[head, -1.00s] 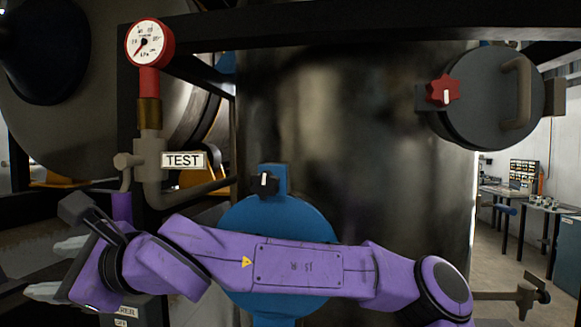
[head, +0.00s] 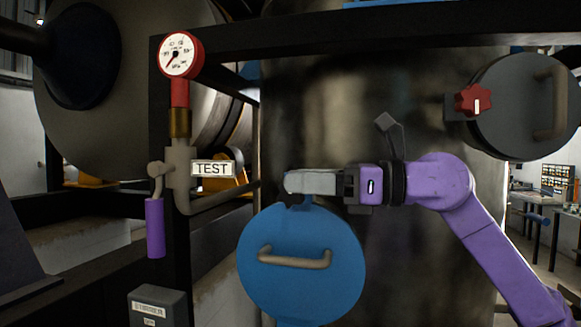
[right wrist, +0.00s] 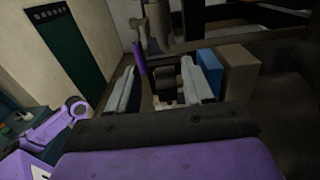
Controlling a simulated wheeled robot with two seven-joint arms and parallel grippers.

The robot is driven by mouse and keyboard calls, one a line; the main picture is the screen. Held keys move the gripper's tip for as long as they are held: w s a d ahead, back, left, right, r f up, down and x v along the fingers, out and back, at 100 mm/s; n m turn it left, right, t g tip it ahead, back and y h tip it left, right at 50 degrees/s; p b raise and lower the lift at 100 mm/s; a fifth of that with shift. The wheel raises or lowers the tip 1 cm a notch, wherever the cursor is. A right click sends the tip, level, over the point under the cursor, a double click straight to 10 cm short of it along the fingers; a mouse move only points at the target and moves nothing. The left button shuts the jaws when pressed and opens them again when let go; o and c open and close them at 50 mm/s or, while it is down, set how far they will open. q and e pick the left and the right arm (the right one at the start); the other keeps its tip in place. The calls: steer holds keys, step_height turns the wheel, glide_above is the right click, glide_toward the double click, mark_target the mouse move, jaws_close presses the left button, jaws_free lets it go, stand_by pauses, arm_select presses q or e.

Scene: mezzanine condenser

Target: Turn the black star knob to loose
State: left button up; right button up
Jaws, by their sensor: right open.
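My right gripper (head: 292,183) reaches in from the right in the head view, its pale fingers level at the top of the round blue cover (head: 300,292). My left gripper is not in view.
A red star knob (head: 473,100) sits on a grey round cover (head: 510,125) at upper right. A red gauge (head: 180,55) stands on a pipe at left, with a TEST label (head: 212,168) and a purple valve handle (head: 155,228). A dark beam crosses the top.

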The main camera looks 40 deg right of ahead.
steer(key=shift+w+a+p, duration=0.2)
steer(key=shift+w, duration=0.3)
steer(key=shift+w+a+p, duration=0.15)
steer(key=shift+w, duration=0.35)
steer(key=shift+w+a+f, duration=0.1)
steer(key=shift+w+a, duration=0.1)
steer(key=shift+a, duration=0.25)
steer(key=shift+d, duration=0.1)
jaws_close()
steer(key=shift+r+g+h+p, duration=0.2)
steer(key=shift+g+h+p, duration=0.15)
steer(key=shift+p, duration=0.2)
steer(key=shift+w+f+g, duration=0.1)
steer(key=shift+f+g, duration=0.1)
steer(key=shift+g, duration=0.05)
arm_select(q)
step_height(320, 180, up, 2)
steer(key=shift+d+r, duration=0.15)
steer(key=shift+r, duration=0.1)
